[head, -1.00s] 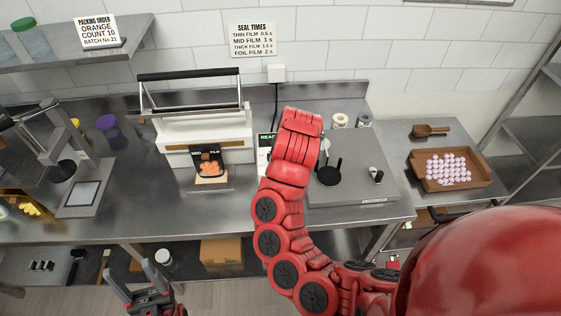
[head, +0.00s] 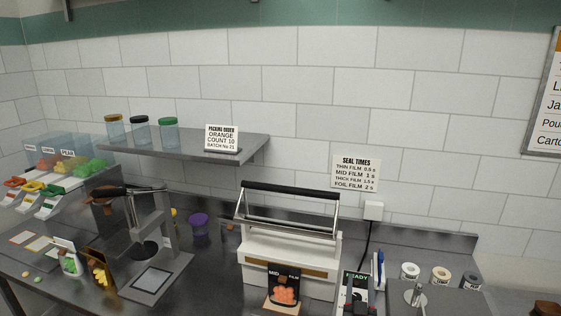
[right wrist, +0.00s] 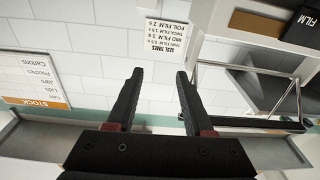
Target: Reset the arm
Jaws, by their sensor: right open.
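My right gripper (right wrist: 157,74) is open and empty in the right wrist view, its two dark fingers apart and pointing toward the tiled wall. The rest of my right arm is out of that view. My left gripper is not in view.
A wall shelf (head: 195,146) holds several jars and the packing order sign (head: 222,138). A lever press (head: 150,230) and colored bins (head: 45,195) stand on the left. Film rolls (head: 440,275) stand on the right.

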